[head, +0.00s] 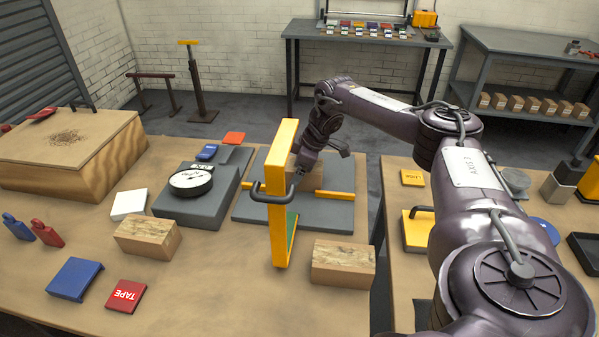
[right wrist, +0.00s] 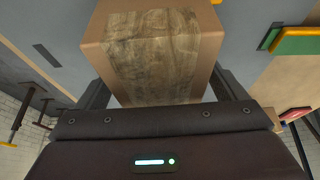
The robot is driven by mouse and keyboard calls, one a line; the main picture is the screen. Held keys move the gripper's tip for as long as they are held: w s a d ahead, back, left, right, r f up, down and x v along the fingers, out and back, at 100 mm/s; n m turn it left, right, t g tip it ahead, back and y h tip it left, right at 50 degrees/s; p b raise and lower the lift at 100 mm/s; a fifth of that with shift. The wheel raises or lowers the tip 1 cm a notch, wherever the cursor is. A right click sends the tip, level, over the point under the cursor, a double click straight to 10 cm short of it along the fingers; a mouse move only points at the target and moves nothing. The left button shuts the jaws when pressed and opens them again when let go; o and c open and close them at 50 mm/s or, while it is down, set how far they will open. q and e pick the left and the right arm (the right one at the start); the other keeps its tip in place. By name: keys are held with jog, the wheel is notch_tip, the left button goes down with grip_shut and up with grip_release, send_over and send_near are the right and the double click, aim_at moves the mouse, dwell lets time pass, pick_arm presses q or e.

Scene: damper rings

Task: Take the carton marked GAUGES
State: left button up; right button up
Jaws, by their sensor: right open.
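A brown carton (head: 309,176) stands on the grey plate (head: 335,215) behind an upright yellow panel (head: 280,200), which partly hides it. My right gripper (right wrist: 160,90) is at this carton, open; in the right wrist view the carton (right wrist: 153,45) shows between the two fingers, with a worn strip of tape on its face. I cannot tell whether the fingers touch it. Two similar cartons stand on the table, one at the left (head: 147,238) and one at the front right (head: 343,264). I can read no GAUGES marking on any carton. My left gripper is not in view.
The yellow panel with its dark handle stands close to my right gripper. A dial gauge (head: 191,181) sits on a grey block. A red TAPE block (head: 126,296) and a blue block (head: 76,279) lie at front left. The front middle of the table is clear.

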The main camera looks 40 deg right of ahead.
jog(key=shift+f, duration=0.2)
dwell(0.3)
jog(key=shift+w, duration=0.1)
jog(key=c, duration=1.5)
